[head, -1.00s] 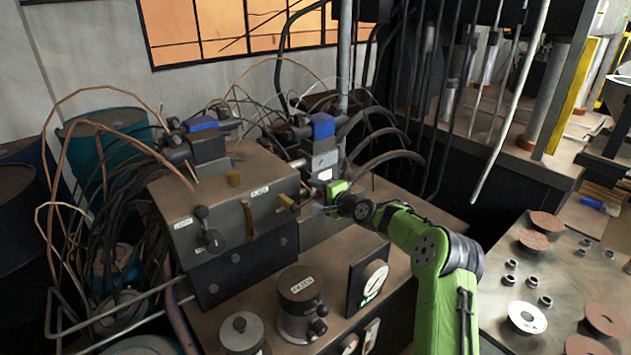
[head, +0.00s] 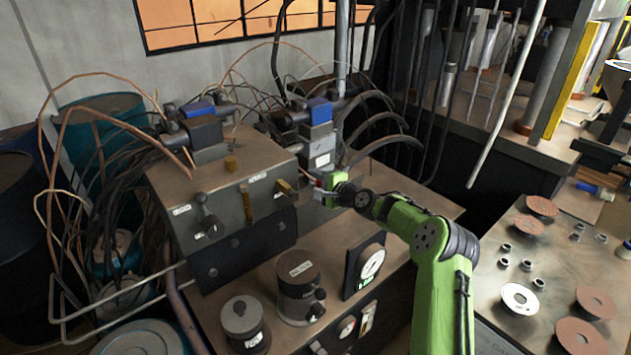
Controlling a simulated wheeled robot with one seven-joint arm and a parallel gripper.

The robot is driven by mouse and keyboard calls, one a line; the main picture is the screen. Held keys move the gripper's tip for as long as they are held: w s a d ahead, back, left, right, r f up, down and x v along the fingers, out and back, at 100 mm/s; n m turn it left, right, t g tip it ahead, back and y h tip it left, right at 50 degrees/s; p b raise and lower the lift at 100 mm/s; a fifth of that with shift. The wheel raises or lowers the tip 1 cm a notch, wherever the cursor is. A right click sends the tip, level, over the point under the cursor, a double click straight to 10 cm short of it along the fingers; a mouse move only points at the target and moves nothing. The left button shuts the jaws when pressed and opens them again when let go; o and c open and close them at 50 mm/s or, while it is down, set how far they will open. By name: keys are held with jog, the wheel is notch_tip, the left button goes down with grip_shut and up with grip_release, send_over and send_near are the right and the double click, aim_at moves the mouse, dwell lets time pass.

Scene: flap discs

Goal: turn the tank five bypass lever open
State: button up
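A grey valve box (head: 172,190) on the bench carries several levers on its front face, with small white labels too small to read, so I cannot tell which is the tank five bypass lever. A brass lever (head: 287,188) at the front's right end points down and right. Another brass lever (head: 247,204) hangs upright near the middle. A dark ball-knobbed lever (head: 201,199) is at the left. My gripper (head: 318,190) is just right of the right brass lever, small in view. Whether it touches that lever, and how far its fingers are apart, cannot be made out.
A dark round canister (head: 298,273), a smaller lidded pot (head: 243,318) and a gauge panel (head: 353,272) stand in front of the box. Hoses and copper tubes crowd behind and left. Flap discs (head: 595,301) and small metal rings lie on a table at right.

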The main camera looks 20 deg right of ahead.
jog(key=o, duration=0.4)
jog(key=shift+f, duration=0.1)
jog(key=v, duration=1.5)
jog(key=shift+s+d, duration=0.1)
jog(key=shift+s, duration=0.25)
